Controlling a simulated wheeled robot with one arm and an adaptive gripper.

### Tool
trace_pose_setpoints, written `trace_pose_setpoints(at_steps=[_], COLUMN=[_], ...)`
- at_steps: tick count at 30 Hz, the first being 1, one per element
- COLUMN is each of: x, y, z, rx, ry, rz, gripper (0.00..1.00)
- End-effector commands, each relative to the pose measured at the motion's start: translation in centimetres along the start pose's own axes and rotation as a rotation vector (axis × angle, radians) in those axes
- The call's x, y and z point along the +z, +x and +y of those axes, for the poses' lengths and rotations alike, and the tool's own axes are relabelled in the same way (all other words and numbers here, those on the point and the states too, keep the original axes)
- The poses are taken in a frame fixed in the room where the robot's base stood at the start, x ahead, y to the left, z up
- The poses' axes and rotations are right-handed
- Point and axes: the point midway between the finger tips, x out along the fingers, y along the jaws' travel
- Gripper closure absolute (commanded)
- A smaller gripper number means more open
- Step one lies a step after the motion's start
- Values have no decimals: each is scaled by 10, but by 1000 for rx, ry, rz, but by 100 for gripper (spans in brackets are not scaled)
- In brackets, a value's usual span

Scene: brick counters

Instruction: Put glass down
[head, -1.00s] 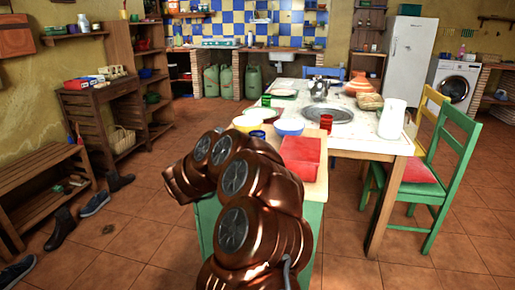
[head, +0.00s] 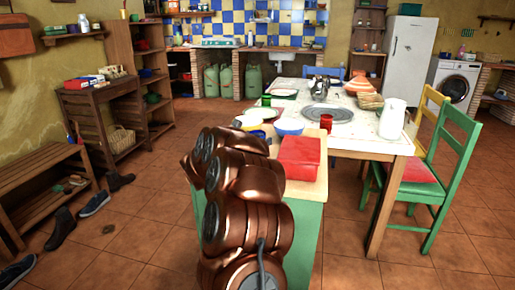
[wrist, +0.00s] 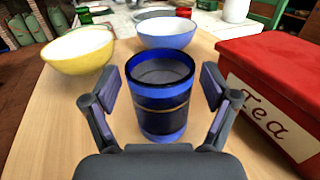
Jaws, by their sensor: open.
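A dark blue glass (wrist: 158,118) with a thin gold band stands upright on the wooden counter top (wrist: 55,128) in the wrist view. My gripper (wrist: 157,88) is open, with one finger on each side of the glass and visible gaps between. In the head view, a bit of the blue glass (head: 258,134) shows just past my arm. My gripper is hidden behind my arm there.
A yellow bowl (wrist: 78,50) and a light blue bowl (wrist: 167,32) stand just behind the glass. A red tea box (wrist: 275,85) is close on the right. A red cup (head: 326,122) stands farther back. Bare wood lies to the left.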

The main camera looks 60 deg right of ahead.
Motion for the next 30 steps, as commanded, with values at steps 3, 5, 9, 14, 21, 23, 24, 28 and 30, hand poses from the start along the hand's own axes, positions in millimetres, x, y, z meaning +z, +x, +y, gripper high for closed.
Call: trace_pose_setpoints(at_steps=[3,5,9,14,21,23,24,28,30], x=[0,0,0,0,0,0,0,0,0], y=[0,0,0,-1,-1,-1,-1,-1,-1], z=[0,0,0,0,0,0,0,0,0], rx=[0,0,0,1,1,1,1,1,1], ry=[0,-1,-1,-1,-1,-1,-1,-1,-1], rz=[0,0,0,0,0,0,0,0,0], gripper=[14,20,34,51,76,82,86,91,91])
